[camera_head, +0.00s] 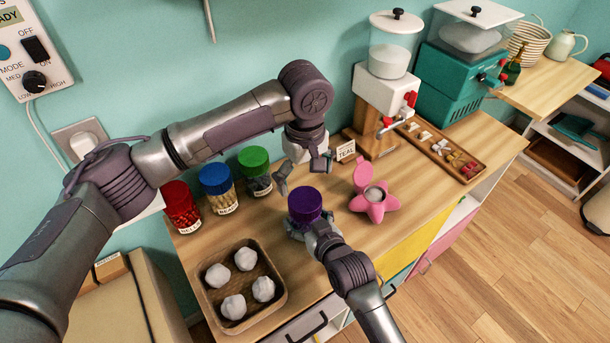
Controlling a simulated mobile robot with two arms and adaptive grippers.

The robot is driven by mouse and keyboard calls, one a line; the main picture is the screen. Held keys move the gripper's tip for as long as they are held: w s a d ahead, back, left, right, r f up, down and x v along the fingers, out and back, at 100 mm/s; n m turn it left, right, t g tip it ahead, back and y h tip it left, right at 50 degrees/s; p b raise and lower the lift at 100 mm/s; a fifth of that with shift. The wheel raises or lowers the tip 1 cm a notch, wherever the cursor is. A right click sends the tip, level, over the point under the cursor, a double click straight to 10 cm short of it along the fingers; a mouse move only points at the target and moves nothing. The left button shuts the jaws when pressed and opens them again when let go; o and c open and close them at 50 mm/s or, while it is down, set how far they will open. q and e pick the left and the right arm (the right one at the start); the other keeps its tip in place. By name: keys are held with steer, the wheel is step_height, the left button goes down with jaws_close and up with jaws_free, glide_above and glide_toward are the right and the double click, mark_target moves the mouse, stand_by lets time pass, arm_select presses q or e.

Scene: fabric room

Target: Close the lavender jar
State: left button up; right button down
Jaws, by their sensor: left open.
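The lavender jar with its purple lid (305,202) stands near the front of the wooden counter, right of the tray. The lid sits at the top of the jar; I cannot tell whether it is fully seated. My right gripper (303,232) is low at the jar's body, just below the lid. Its fingers are mostly hidden, so I cannot tell whether they grip the jar. My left gripper (302,174) is open and empty, a little above and behind the purple lid, with its fingers spread and pointing down.
Jars with red (181,203), blue (217,188) and green (255,170) lids stand along the wall. A wooden tray (278,292) holds several white lumps. A pink flower-shaped holder (375,206) is close on the right.

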mark_target(305, 199)
steer(key=shift+f, duration=0.1)
arm_select(q)
steer(key=shift+f, duration=4.05)
